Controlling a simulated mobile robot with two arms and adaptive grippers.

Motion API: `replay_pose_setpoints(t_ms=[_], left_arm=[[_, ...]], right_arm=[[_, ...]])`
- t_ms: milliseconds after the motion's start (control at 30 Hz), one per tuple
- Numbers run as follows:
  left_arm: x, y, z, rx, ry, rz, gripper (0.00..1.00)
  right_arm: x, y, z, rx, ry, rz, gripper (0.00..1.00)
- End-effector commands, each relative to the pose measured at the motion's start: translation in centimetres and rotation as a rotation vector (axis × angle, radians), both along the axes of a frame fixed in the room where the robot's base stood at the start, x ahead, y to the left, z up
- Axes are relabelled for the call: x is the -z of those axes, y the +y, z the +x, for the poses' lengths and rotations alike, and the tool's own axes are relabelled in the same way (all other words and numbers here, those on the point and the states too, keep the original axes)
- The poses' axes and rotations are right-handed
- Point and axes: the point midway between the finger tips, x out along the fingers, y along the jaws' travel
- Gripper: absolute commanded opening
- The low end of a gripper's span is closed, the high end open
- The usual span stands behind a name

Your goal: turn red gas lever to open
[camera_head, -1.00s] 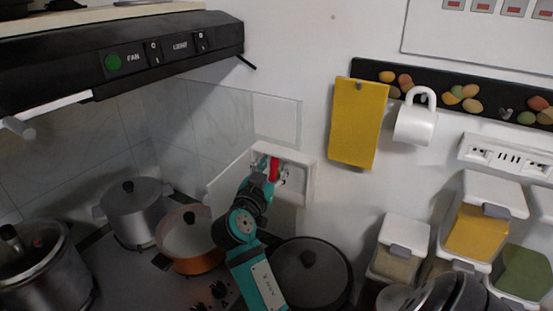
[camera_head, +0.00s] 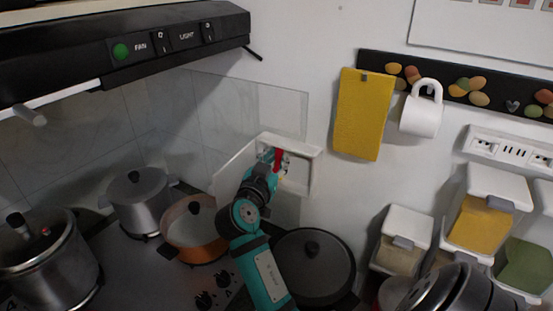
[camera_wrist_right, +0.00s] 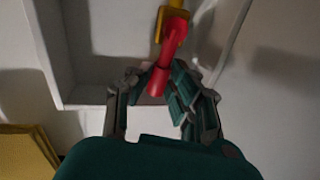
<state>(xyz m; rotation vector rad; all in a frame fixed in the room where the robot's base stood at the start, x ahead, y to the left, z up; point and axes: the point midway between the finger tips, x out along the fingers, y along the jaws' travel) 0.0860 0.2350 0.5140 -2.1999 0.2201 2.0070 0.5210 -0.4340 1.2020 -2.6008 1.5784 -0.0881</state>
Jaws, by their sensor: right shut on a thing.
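The red gas lever (camera_head: 279,157) is in a white recessed wall box (camera_head: 317,165) behind the stove. In the right wrist view the lever (camera_wrist_right: 168,52) slants down from a yellow fitting (camera_wrist_right: 174,14), and its lower end lies between my fingers. My right gripper (camera_head: 270,160), on a teal arm, reaches into the box. It is shut on the lever, and its fingers (camera_wrist_right: 163,85) hide part of it in the head view. My left gripper is out of view.
A dark lidded pan (camera_head: 313,265), an orange pot (camera_head: 192,232) and a grey pot (camera_head: 138,200) stand close below. The black range hood (camera_head: 180,45) overhangs the left. A yellow cloth (camera_head: 362,115) and white mug (camera_head: 421,115) hang right of the box.

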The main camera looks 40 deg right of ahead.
Motion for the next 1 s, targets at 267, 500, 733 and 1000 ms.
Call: replay_pose_setpoints(t_ms=[267, 500, 733, 1000], left_arm=[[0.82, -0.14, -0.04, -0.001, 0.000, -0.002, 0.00], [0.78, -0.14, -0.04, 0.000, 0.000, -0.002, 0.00], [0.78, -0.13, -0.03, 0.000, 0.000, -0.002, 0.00], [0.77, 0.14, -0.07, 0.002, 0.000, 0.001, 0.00]], right_arm=[[-0.07, 0.18, 0.71, 0.002, 0.136, -0.039, 0.00], [-0.15, 0.22, 0.82, 0.000, 0.164, -0.050, 0.00], [-0.16, 0.22, 0.82, -0.001, 0.163, -0.051, 0.36], [-0.13, 0.21, 0.79, 0.000, 0.161, -0.048, 0.41]])
